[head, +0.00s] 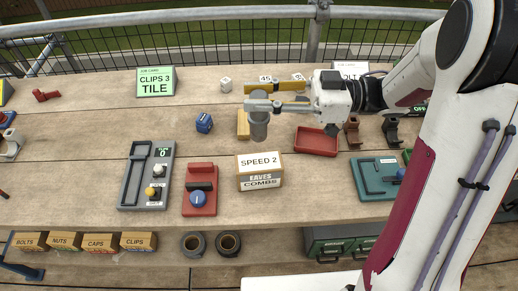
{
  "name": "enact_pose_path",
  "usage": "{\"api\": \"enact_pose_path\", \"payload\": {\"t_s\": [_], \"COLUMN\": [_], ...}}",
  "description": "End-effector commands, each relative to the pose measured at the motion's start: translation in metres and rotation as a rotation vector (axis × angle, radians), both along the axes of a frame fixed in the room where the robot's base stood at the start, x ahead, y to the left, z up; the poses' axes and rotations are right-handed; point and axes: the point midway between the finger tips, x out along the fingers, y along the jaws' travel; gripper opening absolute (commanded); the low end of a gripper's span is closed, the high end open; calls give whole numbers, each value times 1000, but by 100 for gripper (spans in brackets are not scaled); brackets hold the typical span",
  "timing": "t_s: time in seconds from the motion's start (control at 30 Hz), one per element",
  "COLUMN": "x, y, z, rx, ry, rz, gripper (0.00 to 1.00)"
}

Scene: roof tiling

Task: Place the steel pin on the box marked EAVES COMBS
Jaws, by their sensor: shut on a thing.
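The steel pin (259,130) is a short grey cylinder. My gripper (260,101) reaches in from the right and is shut on the pin's upper part. The pin hangs upright below the fingers, apart from the box in the picture. The box marked EAVES COMBS (261,182) is a small cardboard box near the bench's front edge, below the pin in the picture. A white SPEED 2 label (259,161) shows on its upper part. The fingers hide the pin's top, and its exact height over the bench is hard to tell.
A red switch unit (200,198) with a blue knob stands left of the box, beside a grey control panel (133,178). A wooden block (243,124) is behind the pin. A red tray (317,141) and a teal device (375,179) lie to the right. Bare bench lies between box and teal device.

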Motion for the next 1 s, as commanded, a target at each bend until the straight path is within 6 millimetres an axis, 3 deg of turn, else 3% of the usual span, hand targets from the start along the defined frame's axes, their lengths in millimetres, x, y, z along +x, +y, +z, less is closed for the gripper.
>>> {"api": "enact_pose_path", "payload": {"t_s": [0.53, 1.0], "x": [0, 0], "y": [0, 0], "z": [-55, -60], "rx": [2, 1], "ry": [2, 0], "rz": [-1, -1], "gripper": [0, 0]}}
